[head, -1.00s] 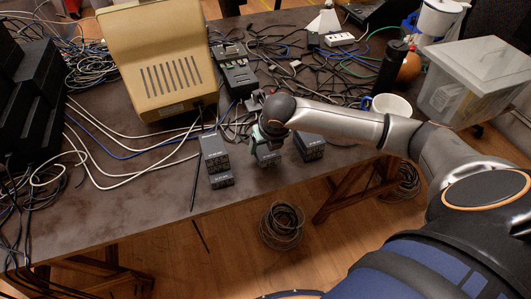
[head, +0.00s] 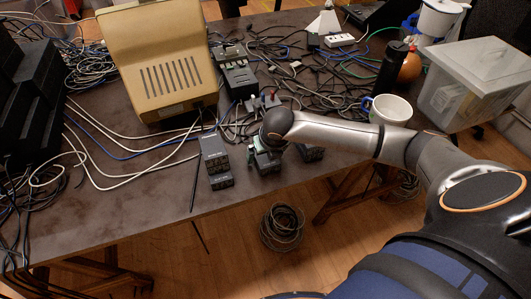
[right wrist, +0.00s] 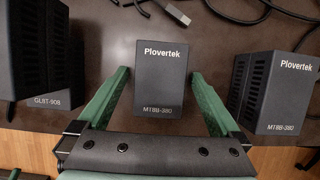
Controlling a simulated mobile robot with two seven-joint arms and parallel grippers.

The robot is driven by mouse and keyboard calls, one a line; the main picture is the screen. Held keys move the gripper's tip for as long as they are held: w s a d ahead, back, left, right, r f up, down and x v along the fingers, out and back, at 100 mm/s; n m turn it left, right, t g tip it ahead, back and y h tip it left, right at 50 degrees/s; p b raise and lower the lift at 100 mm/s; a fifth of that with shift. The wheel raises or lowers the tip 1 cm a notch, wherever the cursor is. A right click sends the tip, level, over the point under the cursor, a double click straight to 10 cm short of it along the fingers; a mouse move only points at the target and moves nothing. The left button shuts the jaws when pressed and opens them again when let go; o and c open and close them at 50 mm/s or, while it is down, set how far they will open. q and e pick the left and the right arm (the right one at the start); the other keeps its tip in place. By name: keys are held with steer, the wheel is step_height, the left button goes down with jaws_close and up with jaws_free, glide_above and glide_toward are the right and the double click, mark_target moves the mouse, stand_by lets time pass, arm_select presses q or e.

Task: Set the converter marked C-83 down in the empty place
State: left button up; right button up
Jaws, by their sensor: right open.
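My right gripper (head: 257,150) is over the near part of the table, with its wrist hiding part of it. In the right wrist view my right gripper (right wrist: 160,77) is open. Its two green fingers stand on either side of a dark box marked Plovertek MTBB-380 (right wrist: 161,80), with gaps showing beside it. In the head view this middle box (head: 267,163) stands near the front edge. I can read C-83 on nothing here, and I cannot tell which spot is the empty place. My left gripper is out of view.
A box marked GLST-908 (right wrist: 45,70) is left of the fingers; another MTBB-380 box (right wrist: 282,90) is to the right. A small box (head: 221,181) stands at the front edge. Cables and a white mug (head: 391,110) lie beyond. Bare tabletop (head: 150,195) is at the left.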

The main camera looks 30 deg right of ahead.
steer(key=shift+r, duration=0.2)
steer(key=p+v, duration=0.2)
steer(key=v, duration=1)
steer(key=shift+s, duration=0.1)
